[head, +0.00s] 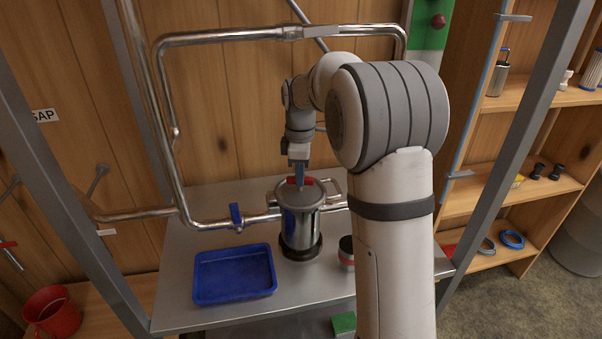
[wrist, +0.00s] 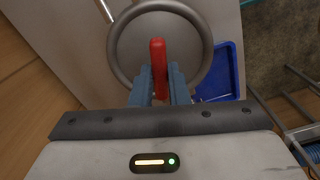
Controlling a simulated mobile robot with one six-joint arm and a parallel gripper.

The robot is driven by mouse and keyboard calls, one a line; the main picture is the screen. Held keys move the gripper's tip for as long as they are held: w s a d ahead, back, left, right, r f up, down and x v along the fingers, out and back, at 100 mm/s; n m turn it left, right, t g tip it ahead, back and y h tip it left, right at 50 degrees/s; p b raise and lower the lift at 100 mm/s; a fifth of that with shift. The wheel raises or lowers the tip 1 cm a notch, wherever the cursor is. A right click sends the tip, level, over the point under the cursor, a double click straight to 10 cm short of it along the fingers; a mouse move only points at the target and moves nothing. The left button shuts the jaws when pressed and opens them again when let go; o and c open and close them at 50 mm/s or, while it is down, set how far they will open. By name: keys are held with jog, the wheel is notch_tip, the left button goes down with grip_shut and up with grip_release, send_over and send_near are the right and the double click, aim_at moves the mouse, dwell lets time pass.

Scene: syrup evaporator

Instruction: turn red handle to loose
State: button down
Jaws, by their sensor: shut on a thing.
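The red handle (wrist: 158,60) sits across the top of the steel canister lid in the wrist view. It also shows in the head view (head: 308,181), partly hidden by my gripper. The steel canister (head: 299,222) stands upright on the grey table, joined to pipes at its sides. My gripper (head: 299,178) points down from above. Its blue-grey fingers (wrist: 160,84) are shut on the near end of the red handle. Any marking for loose is not visible.
A blue tray (head: 234,297) lies left of the canister. A blue-handled valve (head: 236,216) is on the pipe behind it. A small metal cup (head: 346,253) stands to the right, beside my arm. Steel pipes (head: 183,190) and a wooden wall are behind. Shelves (head: 545,190) stand at the right.

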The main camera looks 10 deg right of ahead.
jog(key=shift+r, duration=0.1)
jog(key=c, duration=1.4)
grip_release()
jog(key=shift+r+b, duration=0.45)
jog(key=shift+r, duration=3.4)
jog(key=shift+s, duration=0.1)
